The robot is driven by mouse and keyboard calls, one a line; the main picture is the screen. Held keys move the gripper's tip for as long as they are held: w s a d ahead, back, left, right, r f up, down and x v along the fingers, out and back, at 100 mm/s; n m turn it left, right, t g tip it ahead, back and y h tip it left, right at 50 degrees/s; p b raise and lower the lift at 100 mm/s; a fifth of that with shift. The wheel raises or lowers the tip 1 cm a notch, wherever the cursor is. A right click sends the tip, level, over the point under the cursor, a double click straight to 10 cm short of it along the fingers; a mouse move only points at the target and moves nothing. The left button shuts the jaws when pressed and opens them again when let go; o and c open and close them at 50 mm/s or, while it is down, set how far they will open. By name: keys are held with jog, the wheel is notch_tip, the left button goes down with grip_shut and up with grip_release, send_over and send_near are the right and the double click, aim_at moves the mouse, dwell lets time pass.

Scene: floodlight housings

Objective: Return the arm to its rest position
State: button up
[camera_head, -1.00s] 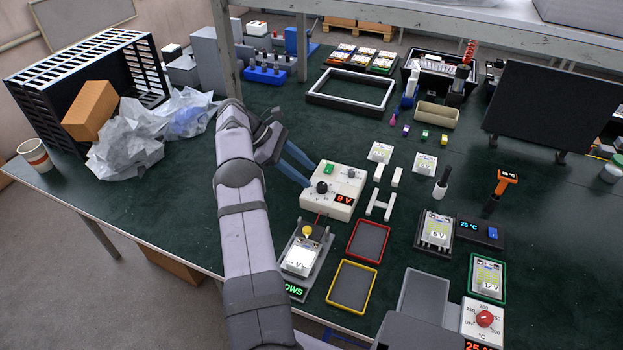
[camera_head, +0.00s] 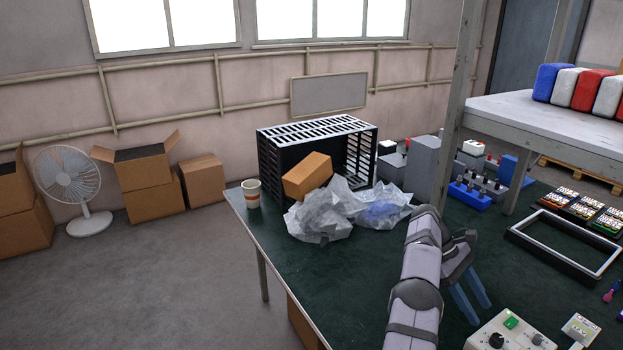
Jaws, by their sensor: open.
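My gripper (camera_head: 471,303) is at the end of my grey arm, over the dark green bench (camera_head: 330,275). Its two blue fingers are apart with nothing between them. They point down toward the bench, just up and left of a cream control box (camera_head: 510,335) with a black knob and a green button. The picture does not show clearly whether the fingertips touch the bench. The lower part of my arm is cut off by the bottom edge.
Crumpled plastic (camera_head: 322,217), a cardboard box (camera_head: 307,177), a black slatted crate (camera_head: 268,165) and a paper cup (camera_head: 251,193) lie left of my arm. A shelf post (camera_head: 455,110) and grey blocks (camera_head: 424,165) stand behind it. A black frame (camera_head: 530,240) lies right.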

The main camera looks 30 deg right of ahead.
jog(key=w+a+r+t+p, duration=0.1)
jog(key=w+a+r+t, duration=0.2)
jog(key=w+a, duration=0.75)
jog(key=w+a+r+t+p, duration=0.2)
jog(key=w+a, duration=0.3)
jog(key=a, duration=1)
jog(key=s+a+m+t+y+p, duration=0.1)
jog(key=s+a, duration=0.6)
jog(key=a, duration=0.6)
jog(key=s+a+f+m+t+y+p, duration=0.1)
jog(key=s+a+t, duration=0.1)
jog(key=s+a, duration=0.5)
jog(key=a, duration=0.6)
jog(key=shift+f, duration=0.25)
dwell(2.5)
